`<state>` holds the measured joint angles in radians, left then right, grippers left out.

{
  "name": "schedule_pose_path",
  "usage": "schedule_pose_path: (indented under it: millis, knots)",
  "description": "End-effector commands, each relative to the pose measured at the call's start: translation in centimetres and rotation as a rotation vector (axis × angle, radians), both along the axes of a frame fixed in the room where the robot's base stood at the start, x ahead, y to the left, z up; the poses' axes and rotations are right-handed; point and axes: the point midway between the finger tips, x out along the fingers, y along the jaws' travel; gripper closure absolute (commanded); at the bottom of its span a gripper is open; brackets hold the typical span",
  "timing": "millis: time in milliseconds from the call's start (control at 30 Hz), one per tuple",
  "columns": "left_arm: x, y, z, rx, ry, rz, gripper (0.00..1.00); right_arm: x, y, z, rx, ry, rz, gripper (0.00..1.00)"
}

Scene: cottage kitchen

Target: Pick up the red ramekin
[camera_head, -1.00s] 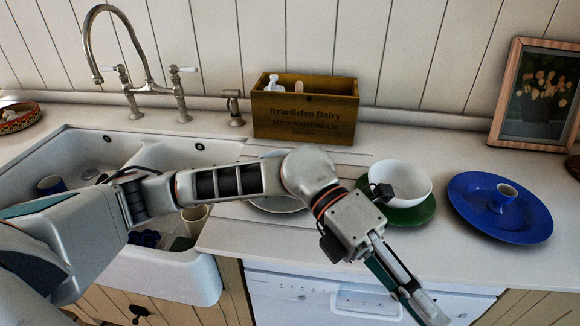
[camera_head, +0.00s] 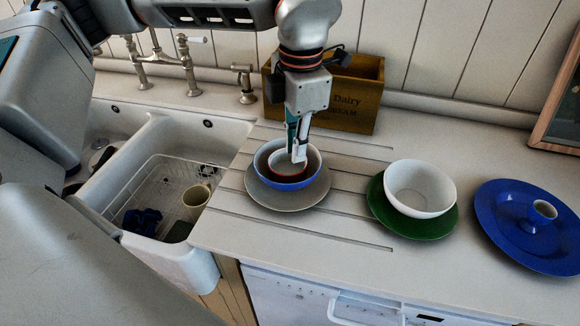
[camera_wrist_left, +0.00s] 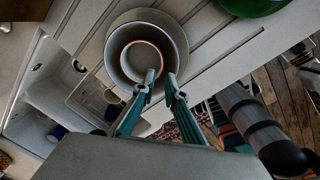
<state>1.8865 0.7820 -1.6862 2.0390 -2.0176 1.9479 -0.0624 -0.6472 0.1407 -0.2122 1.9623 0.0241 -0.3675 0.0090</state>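The red ramekin (camera_head: 288,165) sits inside a blue bowl (camera_head: 295,185), which stands on a grey plate (camera_head: 257,191). In the left wrist view the ramekin (camera_wrist_left: 139,60) shows a reddish rim and pale inside, within the bowl (camera_wrist_left: 116,62). My left gripper (camera_head: 297,158) points down into the bowl and partly hides the ramekin. In the wrist view its fingertips (camera_wrist_left: 161,77) are a small gap apart, one over the ramekin's inside and one outside its rim. I cannot tell whether they touch the wall. My right gripper is not in view.
A white bowl (camera_head: 420,187) on a green plate (camera_head: 440,226) and a blue plate (camera_head: 500,232) with a small blue cup (camera_head: 543,212) stand to the right. A wooden crate (camera_head: 358,95) is close behind my gripper. The sink (camera_head: 170,255) with a mug (camera_head: 196,196) is at left.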

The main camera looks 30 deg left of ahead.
Motion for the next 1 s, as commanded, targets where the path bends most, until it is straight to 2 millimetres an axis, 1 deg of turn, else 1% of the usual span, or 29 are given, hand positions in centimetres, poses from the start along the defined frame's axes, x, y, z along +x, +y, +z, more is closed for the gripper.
schedule_pose_path:
  millis: [33,167,400,500,600,767,800,833,867,1000]
  knots:
    - [-0.1,0.0,-0.7,0.0,0.004,0.0,0.88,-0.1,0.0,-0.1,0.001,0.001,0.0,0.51]
    - [-0.1,0.0,-1.9,-0.002,0.003,-0.001,0.88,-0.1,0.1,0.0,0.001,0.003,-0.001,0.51]
    - [-0.2,0.0,-5.2,-0.003,0.004,-0.002,0.88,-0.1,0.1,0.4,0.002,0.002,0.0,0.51]
    - [-0.2,0.1,-6.1,-0.002,0.003,-0.002,0.88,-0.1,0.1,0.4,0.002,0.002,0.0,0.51]
    - [-0.1,0.1,-6.5,-0.003,0.001,-0.002,0.88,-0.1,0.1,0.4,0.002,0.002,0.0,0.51]
    - [-0.1,0.1,-6.5,-0.003,0.001,-0.002,0.88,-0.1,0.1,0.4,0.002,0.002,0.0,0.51]
    - [-0.1,0.1,-6.5,-0.003,0.001,-0.002,0.9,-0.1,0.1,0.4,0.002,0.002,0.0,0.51]
    - [-0.1,0.1,-6.5,-0.004,0.002,-0.002,0.98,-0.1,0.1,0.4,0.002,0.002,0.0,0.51]
    - [-0.1,0.1,-6.5,-0.004,0.002,-0.002,1.0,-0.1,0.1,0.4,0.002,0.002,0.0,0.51]
    - [-0.1,0.1,-6.5,-0.004,0.0,-0.002,1.0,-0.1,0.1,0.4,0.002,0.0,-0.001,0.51]
